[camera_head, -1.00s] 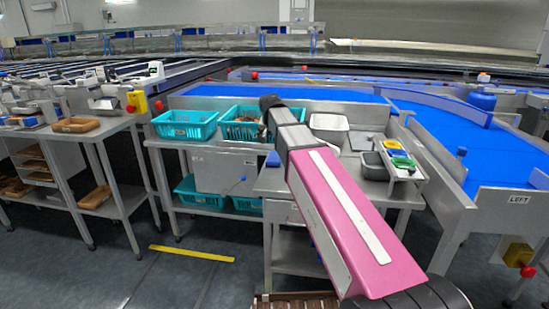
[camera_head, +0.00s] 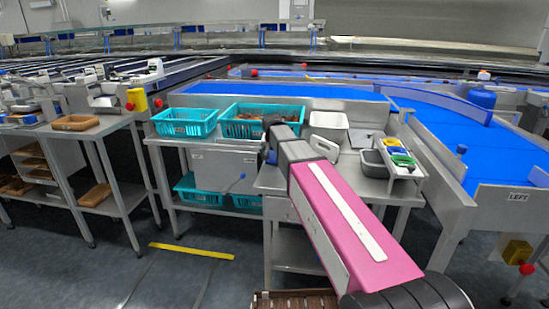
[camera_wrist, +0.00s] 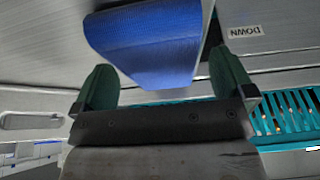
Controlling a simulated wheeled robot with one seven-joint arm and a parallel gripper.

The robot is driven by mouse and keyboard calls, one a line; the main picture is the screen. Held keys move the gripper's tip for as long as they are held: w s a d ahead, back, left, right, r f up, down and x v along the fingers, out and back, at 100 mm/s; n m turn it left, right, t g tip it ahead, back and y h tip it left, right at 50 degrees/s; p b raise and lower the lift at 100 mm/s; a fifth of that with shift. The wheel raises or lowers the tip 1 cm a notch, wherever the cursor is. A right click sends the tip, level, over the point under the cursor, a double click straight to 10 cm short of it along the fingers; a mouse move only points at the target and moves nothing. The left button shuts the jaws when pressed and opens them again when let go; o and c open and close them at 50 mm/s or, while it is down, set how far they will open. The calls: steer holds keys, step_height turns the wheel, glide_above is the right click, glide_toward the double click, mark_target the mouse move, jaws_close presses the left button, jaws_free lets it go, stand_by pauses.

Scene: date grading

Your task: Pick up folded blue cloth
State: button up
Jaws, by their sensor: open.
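The folded blue cloth (camera_wrist: 150,42) fills the upper middle of the wrist view, with a fine ribbed texture. My gripper (camera_wrist: 163,78) has its two green fingers spread apart. The cloth lies ahead of and between the fingers in that view, and nothing is clamped. I cannot tell whether a finger touches it. In the head view my gripper (camera_head: 268,140) is low at the front edge of the middle steel table, and a small blue patch of the cloth (camera_head: 271,157) shows beside it. The rest of the cloth is hidden by my arm.
Teal crates (camera_head: 185,122) stand on the table left of my gripper; the right one (camera_head: 235,128) holds dates. A pale tray (camera_head: 329,121), a grey bin (camera_head: 374,166) and a rack of coloured containers (camera_head: 398,146) are to the right. Blue conveyor (camera_head: 480,150) lies beyond.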

mark_target(274, 154)
steer(key=c, duration=1)
steer(key=shift+r, duration=0.2)
steer(key=shift+r, duration=0.55)
step_height(274, 154, up, 3)
steer(key=shift+f, duration=0.2)
steer(key=a+r, duration=0.7)
steer(key=a, duration=0.4)
steer(key=shift+s+a, duration=0.35)
steer(key=shift+s, duration=0.05)
